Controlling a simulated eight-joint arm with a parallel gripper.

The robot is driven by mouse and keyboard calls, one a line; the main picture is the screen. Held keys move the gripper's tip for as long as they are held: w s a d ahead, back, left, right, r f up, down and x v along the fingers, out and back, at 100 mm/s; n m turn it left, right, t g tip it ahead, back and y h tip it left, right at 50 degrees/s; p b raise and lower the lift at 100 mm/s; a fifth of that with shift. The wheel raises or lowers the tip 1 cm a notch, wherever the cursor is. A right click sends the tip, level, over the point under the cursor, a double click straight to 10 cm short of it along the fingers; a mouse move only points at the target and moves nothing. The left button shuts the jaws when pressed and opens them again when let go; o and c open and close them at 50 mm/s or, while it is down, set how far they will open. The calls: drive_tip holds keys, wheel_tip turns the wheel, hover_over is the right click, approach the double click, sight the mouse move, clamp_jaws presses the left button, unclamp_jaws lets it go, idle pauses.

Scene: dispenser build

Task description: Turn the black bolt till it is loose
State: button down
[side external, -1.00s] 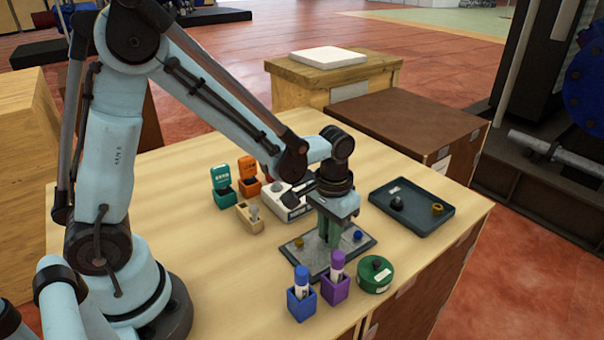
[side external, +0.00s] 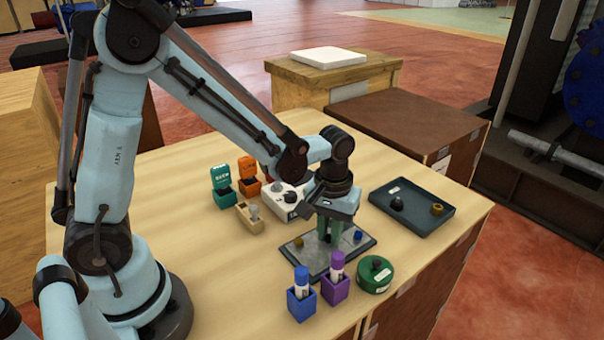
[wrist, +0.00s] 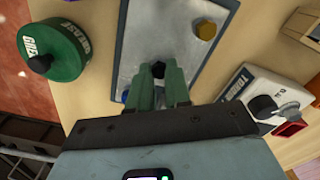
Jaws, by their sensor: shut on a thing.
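The black bolt (wrist: 158,70) stands on the grey plate (wrist: 183,15) and shows between my fingertips in the wrist view. My gripper (wrist: 160,84) points down over the middle of the plate, its green fingers shut on the bolt from both sides. In the side view my gripper (side external: 327,236) is low over the plate (side external: 317,265), and the fingers hide most of the bolt. A yellow bolt (wrist: 205,27) and a blue bolt (wrist: 124,97) are on the same plate, to either side of the black one. I cannot tell how far the black bolt is unscrewed.
A dark tray (side external: 415,225) at the right holds a black piece and a yellow piece. A green round tin (side external: 376,276), a purple holder (side external: 336,291) and a blue holder (side external: 301,304) stand in front of the plate. A white device (side external: 283,197) and stamps (side external: 222,190) stand behind.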

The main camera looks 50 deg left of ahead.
sight(329, 237)
drive_tip(key=c, duration=1.1)
unclamp_jaws()
drive_tip(key=shift+o, duration=0.2)
wheel_tip(329, 237, up, 12)
drive_tip(key=s+a+m+t, duration=0.4)
drive_tip(key=s+m+t, duration=0.1)
drive_tip(key=s+t, duration=0.2)
drive_tip(key=shift+a+m, duration=0.25)
drive_tip(key=shift+m, duration=0.05)
